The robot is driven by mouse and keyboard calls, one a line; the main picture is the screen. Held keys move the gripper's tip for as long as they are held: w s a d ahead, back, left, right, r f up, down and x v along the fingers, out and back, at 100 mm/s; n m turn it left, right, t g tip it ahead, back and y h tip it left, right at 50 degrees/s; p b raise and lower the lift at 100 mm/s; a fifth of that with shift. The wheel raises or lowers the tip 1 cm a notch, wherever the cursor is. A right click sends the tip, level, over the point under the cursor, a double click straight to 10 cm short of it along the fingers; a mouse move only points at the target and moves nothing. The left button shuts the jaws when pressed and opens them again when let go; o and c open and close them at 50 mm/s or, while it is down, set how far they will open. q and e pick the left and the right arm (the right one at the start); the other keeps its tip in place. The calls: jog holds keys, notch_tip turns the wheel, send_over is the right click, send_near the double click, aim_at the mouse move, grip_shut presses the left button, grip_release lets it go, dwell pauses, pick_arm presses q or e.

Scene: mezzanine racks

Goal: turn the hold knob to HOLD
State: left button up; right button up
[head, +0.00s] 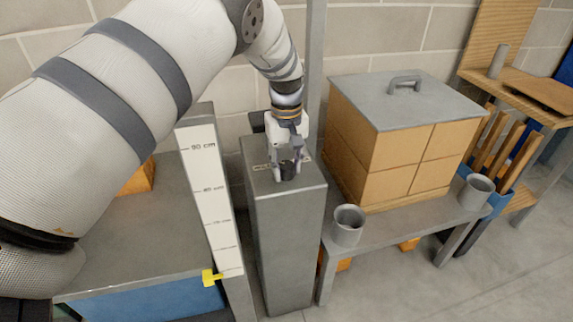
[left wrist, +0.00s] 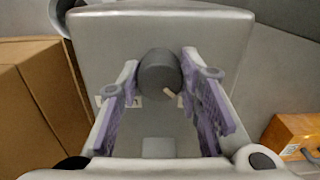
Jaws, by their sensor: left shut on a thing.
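The hold knob (head: 289,169) is a dark grey round knob on top of a grey metal pedestal (head: 286,235). In the left wrist view the knob (left wrist: 157,72) has a pale pointer line running toward the lower right. Small white label plates (left wrist: 135,101) show partly on either side below it; their words cannot be read. My left gripper (head: 287,160) reaches down from above and is shut on the knob. In the left wrist view its purple-grey fingers (left wrist: 160,84) stand on both sides of the knob. My right gripper is not in view.
A bench with a wooden box under a grey lid (head: 400,98) and grey cups (head: 348,226) stands right of the pedestal. A white scale board (head: 211,195) with a yellow marker (head: 211,277) stands close on the left. Floor is clear at lower right.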

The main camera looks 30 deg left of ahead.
aim_at(286, 165)
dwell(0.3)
pick_arm(q)
jog(key=o, duration=1.2)
jog(key=shift+r, duration=0.1)
notch_tip(286, 165, up, 12)
jog(key=shift+f, duration=0.1)
